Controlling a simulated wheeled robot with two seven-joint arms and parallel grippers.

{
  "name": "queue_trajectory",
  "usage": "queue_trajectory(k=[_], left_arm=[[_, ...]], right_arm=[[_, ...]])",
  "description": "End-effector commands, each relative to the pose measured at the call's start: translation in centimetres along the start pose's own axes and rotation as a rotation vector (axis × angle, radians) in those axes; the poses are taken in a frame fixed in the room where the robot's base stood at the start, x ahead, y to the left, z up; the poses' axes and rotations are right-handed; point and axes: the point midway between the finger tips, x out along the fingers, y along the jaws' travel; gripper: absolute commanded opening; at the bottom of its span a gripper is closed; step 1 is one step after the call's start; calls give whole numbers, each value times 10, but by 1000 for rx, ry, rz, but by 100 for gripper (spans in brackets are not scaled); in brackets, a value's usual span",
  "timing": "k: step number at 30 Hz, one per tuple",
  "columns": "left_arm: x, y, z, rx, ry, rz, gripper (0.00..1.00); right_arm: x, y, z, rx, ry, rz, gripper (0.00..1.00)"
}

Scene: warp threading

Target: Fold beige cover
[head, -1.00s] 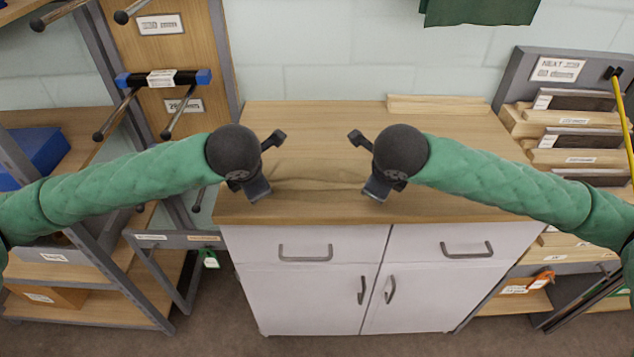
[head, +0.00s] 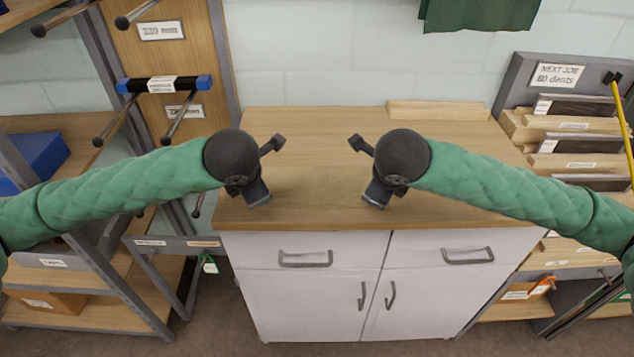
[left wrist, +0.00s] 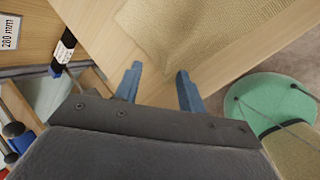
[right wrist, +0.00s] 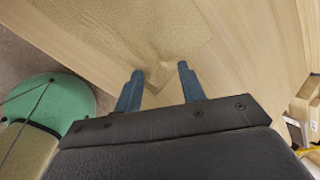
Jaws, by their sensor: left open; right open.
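The beige cover lies on the wooden cabinet top (head: 290,125) and nearly matches it in colour, so its outline is hard to tell in the head view. In the left wrist view the woven cover (left wrist: 190,25) lies beyond the fingertips. In the right wrist view the cover (right wrist: 120,25) has a creased corner at the fingertips; I cannot tell if they touch it. My left gripper (head: 267,170) is open and empty over the left front of the top. My right gripper (head: 364,170) is open over the front middle, facing the left one.
A wooden strip (head: 438,110) lies along the back edge of the top. A shelf rack (head: 150,290) stands close on the left, and a rack of labelled slats (head: 570,140) on the right. The right part of the top looks clear.

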Motion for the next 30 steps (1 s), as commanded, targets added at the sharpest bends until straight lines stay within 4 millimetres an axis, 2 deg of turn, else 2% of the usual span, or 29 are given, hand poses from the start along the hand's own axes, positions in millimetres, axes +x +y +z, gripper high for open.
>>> queue_trajectory(k=[5,19,24,30], left_arm=[[-25,3,2,0,-4,2,40],[-85,-6,-3,1,-6,2,40],[-97,-9,-5,1,-4,2,40],[-99,-9,-5,0,-3,1,40]], right_arm=[[-25,-3,2,-1,-3,-3,40],[-84,6,-3,0,-4,-2,40],[-97,8,-5,0,-3,-2,40],[-99,8,-5,1,-2,-2,40]])
